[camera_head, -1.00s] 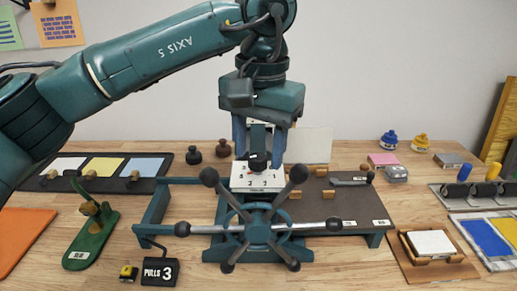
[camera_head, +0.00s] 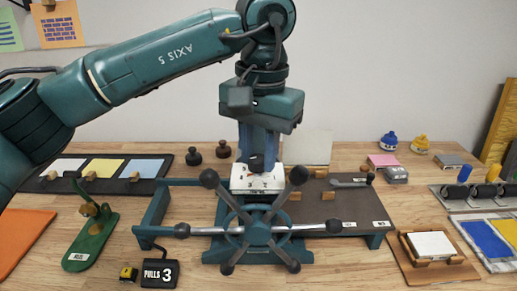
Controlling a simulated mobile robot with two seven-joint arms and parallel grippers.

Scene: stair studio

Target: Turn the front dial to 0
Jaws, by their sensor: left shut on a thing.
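The front dial is a small dark knob (camera_head: 256,163) on a white plate (camera_head: 257,184) with printed numbers, set on the teal press behind its spoked wheel (camera_head: 258,232). My left gripper (camera_head: 257,152) comes down from above, its blue fingers pointing down and shut on the knob. The fingers now stand one behind the other in this view, and they hide the upper part of the knob. The pointer's number is too small to tell. My right gripper is not in view.
The wheel's dark-tipped spokes stick up in front of the plate. A counter box reading "PULLS 3" (camera_head: 160,273) stands at the front left. A green stapler-like tool (camera_head: 92,238) is at left. Inks, stamps and trays fill the right side.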

